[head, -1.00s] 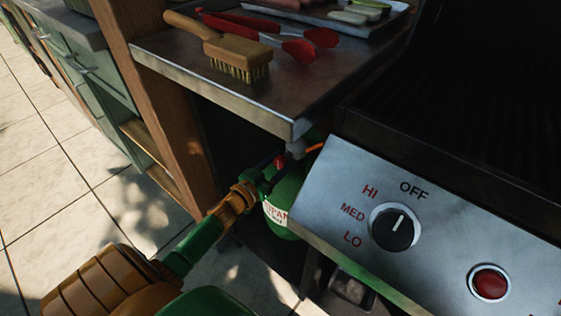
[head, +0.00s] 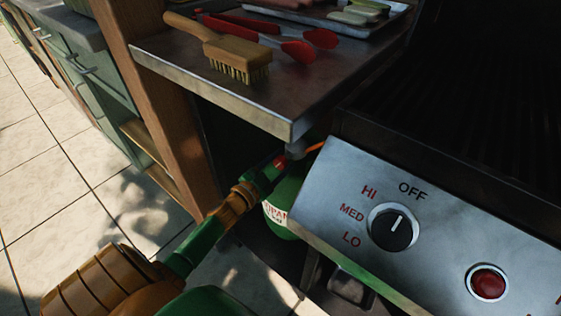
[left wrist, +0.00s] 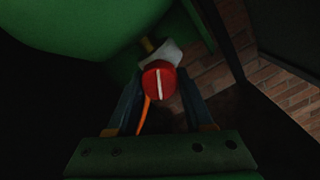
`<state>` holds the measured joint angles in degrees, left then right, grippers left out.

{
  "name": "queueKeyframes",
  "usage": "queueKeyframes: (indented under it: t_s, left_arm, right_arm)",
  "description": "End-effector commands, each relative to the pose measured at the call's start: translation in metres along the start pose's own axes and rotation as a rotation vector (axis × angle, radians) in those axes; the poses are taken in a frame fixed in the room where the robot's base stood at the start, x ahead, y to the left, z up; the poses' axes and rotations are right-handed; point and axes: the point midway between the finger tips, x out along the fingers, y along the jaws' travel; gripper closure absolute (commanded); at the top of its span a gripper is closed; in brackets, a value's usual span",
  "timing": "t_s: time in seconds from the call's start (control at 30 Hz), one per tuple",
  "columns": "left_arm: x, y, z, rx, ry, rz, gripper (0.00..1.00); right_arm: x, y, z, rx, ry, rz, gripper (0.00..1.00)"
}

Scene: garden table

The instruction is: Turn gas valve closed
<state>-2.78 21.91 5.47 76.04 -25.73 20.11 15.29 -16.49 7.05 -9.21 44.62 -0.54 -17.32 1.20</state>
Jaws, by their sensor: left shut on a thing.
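The red gas valve knob (left wrist: 158,82) with a white line shows in the left wrist view, between the two fingers of my left gripper (left wrist: 159,105). The gripper is shut on it. The line runs nearly upright in that view. In the head view the knob (head: 280,161) is a small red spot beside my left gripper (head: 268,174), under the side shelf. The green gas tank (head: 287,200) with a white label stands below; it also fills the upper left of the left wrist view (left wrist: 90,35). An orange hose (left wrist: 145,115) hangs by the knob. My right gripper is not seen.
The steel side shelf (head: 215,85) is just above my left gripper and holds a brush (head: 238,58) and red tongs (head: 290,45). The grill panel (head: 330,215) with a black dial (head: 394,228) is to the right. A wooden post (head: 165,110) stands left.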

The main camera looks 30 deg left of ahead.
Motion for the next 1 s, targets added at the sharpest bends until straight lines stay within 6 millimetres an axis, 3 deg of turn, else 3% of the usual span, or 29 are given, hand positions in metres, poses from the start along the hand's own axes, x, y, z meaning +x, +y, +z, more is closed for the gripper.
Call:
queueKeyframes:
  t_s: [0.6, 1.0]
  left_arm:
    - [0.000, 0.003, 0.002, 0.576, -0.001, -0.001, 1.00]
    - [0.000, 0.004, 0.002, 0.849, -0.001, 0.000, 1.00]
  right_arm:
    - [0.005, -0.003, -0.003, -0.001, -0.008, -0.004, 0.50]
    - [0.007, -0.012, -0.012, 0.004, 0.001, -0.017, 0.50]
